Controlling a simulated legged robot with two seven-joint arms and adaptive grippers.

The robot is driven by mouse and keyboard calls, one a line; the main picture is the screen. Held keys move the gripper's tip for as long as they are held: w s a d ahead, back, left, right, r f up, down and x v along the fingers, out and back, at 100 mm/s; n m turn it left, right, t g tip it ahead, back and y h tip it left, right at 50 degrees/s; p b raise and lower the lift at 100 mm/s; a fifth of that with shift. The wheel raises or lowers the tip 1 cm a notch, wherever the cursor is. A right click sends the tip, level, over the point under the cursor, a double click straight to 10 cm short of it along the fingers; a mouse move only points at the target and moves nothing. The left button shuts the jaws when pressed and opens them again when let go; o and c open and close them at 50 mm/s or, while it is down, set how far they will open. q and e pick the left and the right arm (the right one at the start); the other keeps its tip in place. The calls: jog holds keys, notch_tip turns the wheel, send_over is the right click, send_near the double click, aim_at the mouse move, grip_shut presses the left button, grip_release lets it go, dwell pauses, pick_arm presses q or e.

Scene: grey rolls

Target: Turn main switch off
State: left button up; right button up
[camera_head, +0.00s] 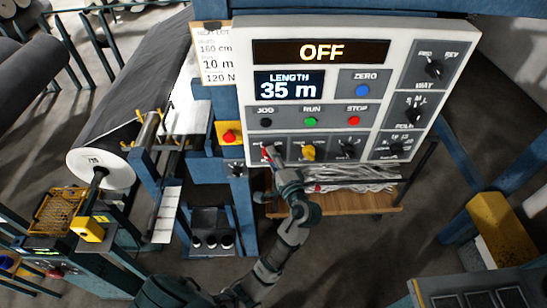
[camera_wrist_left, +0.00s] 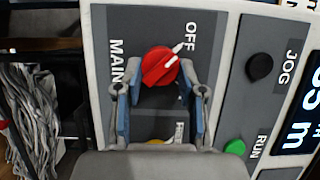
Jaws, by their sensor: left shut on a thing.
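The main switch is a red rotary knob (camera_wrist_left: 160,66) at the lower left of the white-framed control panel (camera_head: 240,75). In the left wrist view its white pointer is turned toward the word OFF, away from the word MAIN. A small part of the red knob (camera_head: 267,153) shows in the head view, mostly hidden by my gripper. My left gripper (camera_wrist_left: 155,82) is shut on the knob, one blue-padded finger on each side. In the head view my left gripper (camera_head: 276,160) reaches up to the panel from below. The top display (camera_head: 320,52) reads OFF. My right gripper is not in view.
A yellow knob (camera_head: 309,152) and a black knob (camera_head: 348,150) sit close right of the switch. Jog, run (camera_head: 310,122) and stop (camera_head: 354,121) buttons are above. A red button on a yellow box (camera_head: 229,136) is at the left. A large grey roll (camera_head: 125,105) stands farther left.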

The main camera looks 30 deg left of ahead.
pick_arm(q)
jog(key=shift+f, duration=0.3)
jog(key=o, duration=1)
jog(key=shift+s, duration=0.1)
jog(key=shift+o, duration=0.7)
jog(key=shift+r, duration=0.15)
jog(key=v, duration=1.2)
